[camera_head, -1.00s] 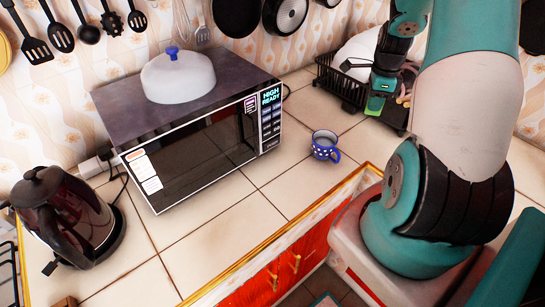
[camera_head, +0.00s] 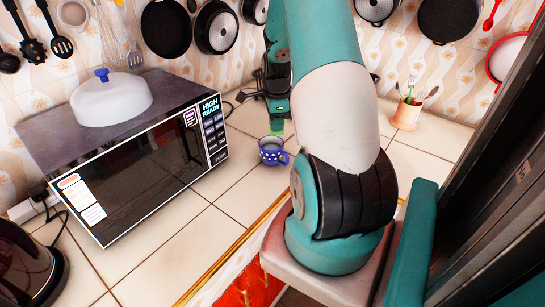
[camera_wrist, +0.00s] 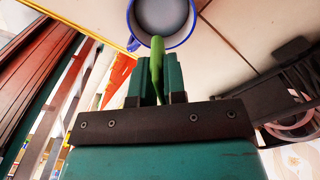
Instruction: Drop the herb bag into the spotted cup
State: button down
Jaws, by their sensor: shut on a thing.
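The blue cup with white spots (camera_head: 272,151) stands upright on the tiled counter, just right of the microwave. Its rim and grey inside also show at the top of the wrist view (camera_wrist: 181,43). My gripper (camera_wrist: 156,66) is shut on the green herb bag (camera_wrist: 157,52), a narrow green shape between the fingers. In the wrist view the bag's tip overlaps the near rim of the cup. In the head view my gripper (camera_head: 277,116) is just behind and above the cup, with a bit of green below it. The exact height gap is unclear.
The microwave (camera_head: 135,150) with a white lid (camera_head: 112,98) on top stands left of the cup. A black rack (camera_wrist: 292,85) lies right in the wrist view. A utensil pot (camera_head: 407,114) stands at the back right. Pans hang on the wall. Counter in front of the cup is clear.

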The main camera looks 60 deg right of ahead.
jog(key=c, duration=1.1)
grip_release()
notch_tip(320, 180, up, 18)
jog(key=b, duration=0.2)
jog(key=shift+f, duration=0.25)
